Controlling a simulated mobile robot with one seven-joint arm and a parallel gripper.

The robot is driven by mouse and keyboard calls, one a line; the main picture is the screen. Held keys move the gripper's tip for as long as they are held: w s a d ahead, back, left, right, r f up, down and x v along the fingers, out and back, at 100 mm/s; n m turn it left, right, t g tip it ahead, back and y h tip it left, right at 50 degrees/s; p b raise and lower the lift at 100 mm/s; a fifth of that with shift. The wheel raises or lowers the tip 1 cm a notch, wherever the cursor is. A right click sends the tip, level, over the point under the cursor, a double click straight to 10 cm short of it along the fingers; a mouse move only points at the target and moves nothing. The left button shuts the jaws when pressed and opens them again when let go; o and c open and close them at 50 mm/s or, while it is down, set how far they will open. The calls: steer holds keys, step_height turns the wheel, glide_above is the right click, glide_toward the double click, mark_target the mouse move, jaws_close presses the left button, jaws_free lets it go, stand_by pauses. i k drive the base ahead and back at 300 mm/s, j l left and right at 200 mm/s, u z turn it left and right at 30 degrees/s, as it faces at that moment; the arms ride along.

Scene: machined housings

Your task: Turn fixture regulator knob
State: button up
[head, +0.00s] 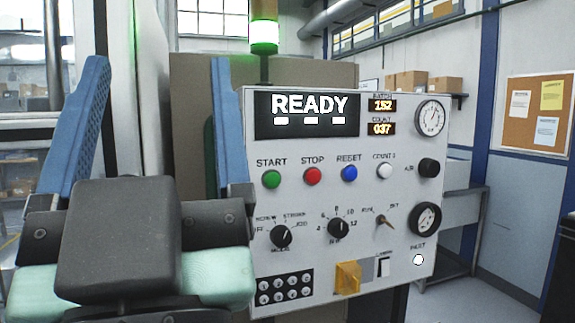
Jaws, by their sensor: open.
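A grey control panel (330,185) faces me. On its right side is a round black knob (429,167) beside a small label that seems to read AIR; it is the likeliest regulator knob. A round white-faced gauge (431,117) sits above it and a second gauge (425,218) below it. My gripper (158,70) is at the left of the picture, its two blue fingers pointing up and spread wide with nothing between them. It is well left of the black knob and not touching it. The right finger overlaps the panel's left edge in the picture.
The panel also has a lit READY display (309,115), a row of coloured buttons (312,176), two rotary selectors (281,236) (338,227), a toggle (388,221) and a yellow cover (347,278). A green-lit stack light (264,37) stands above. A sink bench (457,207) is behind, right.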

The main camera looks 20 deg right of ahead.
mark_target(429, 168)
steer(key=i+l, duration=0.1)
steer(key=l, duration=0.95)
steer(key=i+l, duration=0.15)
steer(key=l, duration=0.35)
